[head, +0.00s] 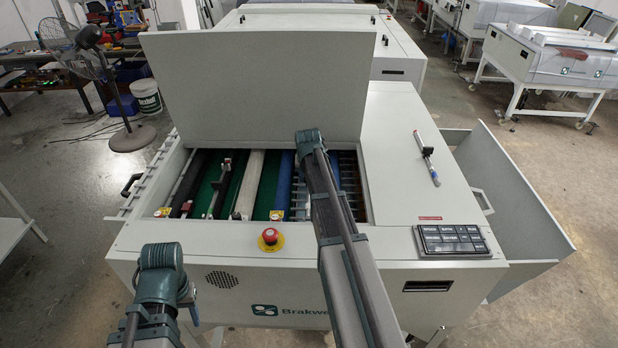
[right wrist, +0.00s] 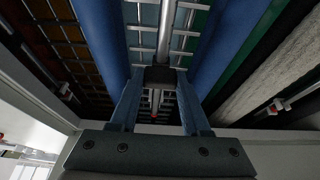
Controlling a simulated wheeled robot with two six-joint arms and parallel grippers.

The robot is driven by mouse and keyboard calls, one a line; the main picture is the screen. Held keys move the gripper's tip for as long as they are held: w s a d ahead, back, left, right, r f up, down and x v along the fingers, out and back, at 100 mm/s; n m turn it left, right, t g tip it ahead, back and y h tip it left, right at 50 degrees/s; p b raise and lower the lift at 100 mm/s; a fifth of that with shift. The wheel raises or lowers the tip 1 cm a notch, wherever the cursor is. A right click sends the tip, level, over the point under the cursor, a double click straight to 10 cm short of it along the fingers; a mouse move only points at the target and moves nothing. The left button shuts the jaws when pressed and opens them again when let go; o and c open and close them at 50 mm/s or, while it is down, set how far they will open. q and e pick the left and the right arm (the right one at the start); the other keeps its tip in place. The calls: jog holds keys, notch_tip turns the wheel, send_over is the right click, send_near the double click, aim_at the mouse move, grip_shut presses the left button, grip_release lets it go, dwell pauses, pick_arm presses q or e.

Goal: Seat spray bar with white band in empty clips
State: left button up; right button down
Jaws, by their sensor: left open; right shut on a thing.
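My right gripper (right wrist: 160,78) is shut on the dark block of a metal spray bar (right wrist: 167,28) in the right wrist view. The bar runs lengthwise between blue rollers, above a wire grid; a small red spot shows beyond the block. I see no white band on it. In the head view my right arm reaches into the open bay and hides that gripper. Another bar with a black block (head: 217,188) lies in the bay at left. A loose bar with a black block (head: 428,153) lies on the right deck. My left gripper (head: 190,299) is open, low at left, outside the machine.
The raised lid (head: 262,88) stands behind the bay. A white roller (head: 249,183) and blue roller (head: 283,182) lie in the bay. A red stop button (head: 270,236) and keypad (head: 452,241) sit on the front deck. An open side panel (head: 512,195) juts right.

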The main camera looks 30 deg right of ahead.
jog(key=shift+f+b, duration=1.1)
jog(key=shift+f, duration=0.25)
jog(key=shift+c, duration=1.4)
grip_release()
jog(key=shift+r, duration=0.1)
jog(key=p+v, duration=1.3)
jog(key=shift+s+a+r, duration=0.2)
jog(key=shift+r, duration=0.05)
jog(key=shift+f, duration=0.1)
